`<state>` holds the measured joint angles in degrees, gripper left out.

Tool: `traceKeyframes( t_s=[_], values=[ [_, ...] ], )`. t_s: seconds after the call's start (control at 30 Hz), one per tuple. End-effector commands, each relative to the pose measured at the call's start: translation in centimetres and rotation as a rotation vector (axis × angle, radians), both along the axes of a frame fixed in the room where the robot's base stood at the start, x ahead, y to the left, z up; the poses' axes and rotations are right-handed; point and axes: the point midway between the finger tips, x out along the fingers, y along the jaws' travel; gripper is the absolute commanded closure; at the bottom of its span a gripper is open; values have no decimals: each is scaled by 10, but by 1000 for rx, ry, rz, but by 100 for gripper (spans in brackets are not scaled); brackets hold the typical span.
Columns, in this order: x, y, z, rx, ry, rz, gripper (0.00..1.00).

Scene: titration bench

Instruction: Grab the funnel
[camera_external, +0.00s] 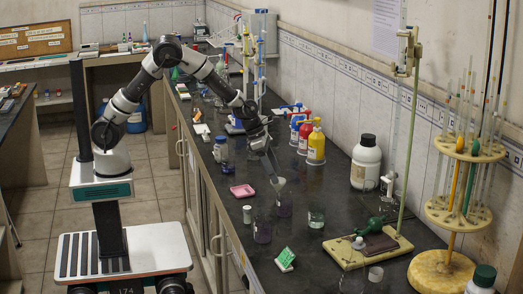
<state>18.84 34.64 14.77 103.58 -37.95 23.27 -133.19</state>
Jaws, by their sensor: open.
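A small pale, translucent funnel (279,184) shows near the middle of the dark bench (335,275). It appears to sit over the mouth of a small glass vessel (285,208) with dark purple contents. My gripper (274,173) reaches down from the upper left, with its fingers open right at or just above the funnel. The fingertips overlap the funnel's upper edge in this view. I cannot tell whether they touch it or stand on both sides of it.
A purple-filled beaker (262,231) and a clear greenish beaker (316,218) stand close by. A pink dish (243,191) lies to the left. A yellow bottle (316,147) and a white bottle (365,165) stand behind. A stand (368,246) is to the right.

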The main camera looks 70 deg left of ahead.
Motion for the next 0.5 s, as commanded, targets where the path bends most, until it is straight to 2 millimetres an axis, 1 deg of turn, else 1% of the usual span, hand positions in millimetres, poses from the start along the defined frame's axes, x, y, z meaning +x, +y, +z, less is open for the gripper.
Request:
traceKeyframes(
  t_s=[0.17,0.3,0.37,0.5],
  values=[
    [3,-8,-24,0,3,0,35],
    [10,-11,-42,0,2,1,35],
    [12,-12,-46,0,1,1,35],
    [13,-12,-45,0,0,0,35]
  ],
)
